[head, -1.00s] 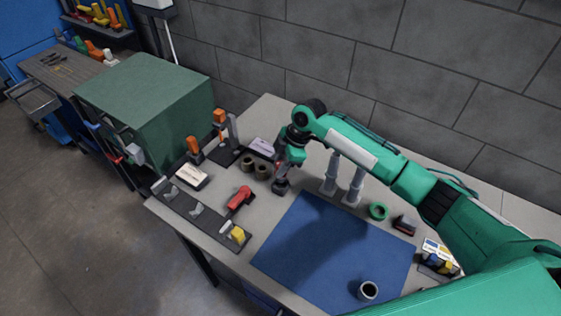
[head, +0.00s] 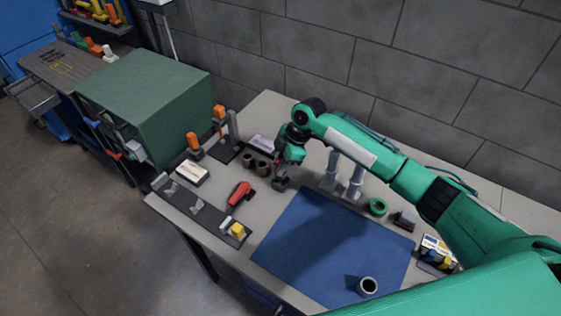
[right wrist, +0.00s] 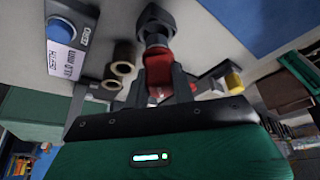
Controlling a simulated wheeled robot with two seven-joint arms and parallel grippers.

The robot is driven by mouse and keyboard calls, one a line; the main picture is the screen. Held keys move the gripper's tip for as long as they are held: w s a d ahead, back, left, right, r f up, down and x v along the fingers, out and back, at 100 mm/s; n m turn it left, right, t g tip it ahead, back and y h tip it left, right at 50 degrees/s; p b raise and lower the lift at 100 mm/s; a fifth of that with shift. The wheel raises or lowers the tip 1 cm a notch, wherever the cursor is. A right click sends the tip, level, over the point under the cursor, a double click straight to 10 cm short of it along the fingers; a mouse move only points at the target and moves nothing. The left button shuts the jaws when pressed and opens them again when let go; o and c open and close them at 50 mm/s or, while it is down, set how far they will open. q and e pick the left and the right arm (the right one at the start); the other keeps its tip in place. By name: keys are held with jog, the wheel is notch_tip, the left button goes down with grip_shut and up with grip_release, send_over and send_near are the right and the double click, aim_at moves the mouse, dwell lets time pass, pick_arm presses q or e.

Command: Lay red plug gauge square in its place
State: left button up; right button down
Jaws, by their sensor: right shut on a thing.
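My right gripper (head: 281,170) is over the grey table, left of the blue mat's far corner. In the right wrist view my right gripper (right wrist: 160,92) has its fingers closed about a red handle, apparently the red plug gauge (right wrist: 158,66). Its dark, blocky end (right wrist: 155,20) points away from the fingers. In the head view that dark end (head: 281,184) shows below the gripper; whether it touches the table I cannot tell. Another red tool (head: 239,192) lies by the long dark holder (head: 207,212) at the table's left edge. My left gripper is out of view.
Two brown cylinders (head: 256,164) stand close left of the gripper. Orange-handled tools (head: 194,145), a white box (head: 192,173) and grey posts (head: 341,181) stand nearby. A green ring (head: 378,207) lies right.

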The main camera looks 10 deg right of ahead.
dwell(0.8)
jog(key=shift+f+b, duration=0.3)
jog(key=shift+f, duration=0.75)
dwell(0.4)
dwell(0.5)
jog(key=c, duration=1.1)
grip_release()
jog(key=shift+d+r, duration=0.25)
jog(key=shift+r, duration=0.2)
jog(key=b+v, duration=0.4)
jog(key=v, duration=0.9)
jog(key=shift+a, duration=0.1)
jog(key=shift+f, duration=0.1)
